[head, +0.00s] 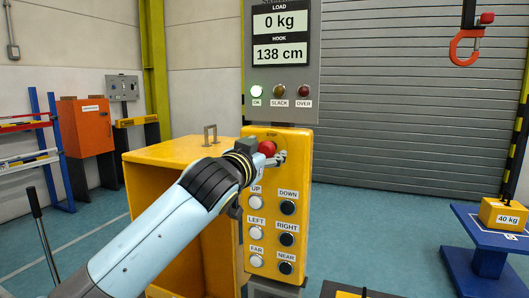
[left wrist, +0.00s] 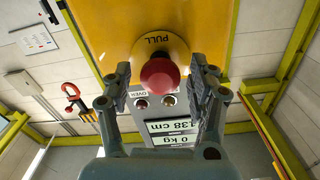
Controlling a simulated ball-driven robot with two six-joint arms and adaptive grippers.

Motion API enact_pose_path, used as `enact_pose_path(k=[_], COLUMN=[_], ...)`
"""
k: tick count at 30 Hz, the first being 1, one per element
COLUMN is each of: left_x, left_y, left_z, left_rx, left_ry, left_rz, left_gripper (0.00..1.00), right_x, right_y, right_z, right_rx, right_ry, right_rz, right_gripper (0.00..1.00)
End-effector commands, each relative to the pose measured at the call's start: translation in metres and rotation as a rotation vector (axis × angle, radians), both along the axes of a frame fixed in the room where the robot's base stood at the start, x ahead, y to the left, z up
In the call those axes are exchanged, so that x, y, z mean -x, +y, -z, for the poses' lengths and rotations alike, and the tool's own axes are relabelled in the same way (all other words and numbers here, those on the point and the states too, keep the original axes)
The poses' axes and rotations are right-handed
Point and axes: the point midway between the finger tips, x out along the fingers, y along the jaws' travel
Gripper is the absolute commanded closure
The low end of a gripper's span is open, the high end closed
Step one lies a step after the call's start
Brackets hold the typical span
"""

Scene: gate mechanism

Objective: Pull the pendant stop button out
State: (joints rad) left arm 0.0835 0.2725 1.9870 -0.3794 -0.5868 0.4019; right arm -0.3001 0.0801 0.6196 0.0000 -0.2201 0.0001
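The red stop button (head: 267,147) sits at the top of the yellow pendant (head: 263,232), partly hidden by my left gripper (head: 262,157). In the left wrist view the red button (left wrist: 160,76) stands on a yellow round plate marked PULL (left wrist: 160,43). There my left gripper (left wrist: 161,84) is open, with one finger on each side of the button. Gaps show between the button and both fingers. My right gripper is not in view.
Below the button are white and dark direction buttons (head: 287,207). A display (head: 282,38) above reads 0 kg and 138 cm. A yellow cabinet (head: 160,156) stands at left behind my arm. A 40 kg block (head: 503,215) rests on a blue stand (head: 490,240) at right.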

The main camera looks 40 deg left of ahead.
Motion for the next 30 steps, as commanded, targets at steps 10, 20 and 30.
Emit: enact_pose_path(k=[10,20,30], left_x=[0.004,0.066,0.114], left_y=[-0.001,-0.016,-0.027], left_z=[0.000,0.001,0.000], left_rx=[0.000,0.001,0.000], left_ry=[-0.001,0.002,0.001], left_rz=[0.000,0.001,0.000], left_gripper=[0.37,0.37,0.37], right_x=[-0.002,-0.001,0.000], right_y=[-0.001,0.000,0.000], right_z=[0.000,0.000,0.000], right_rx=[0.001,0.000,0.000], right_ry=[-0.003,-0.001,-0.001], right_rz=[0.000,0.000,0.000], right_gripper=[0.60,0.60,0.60])
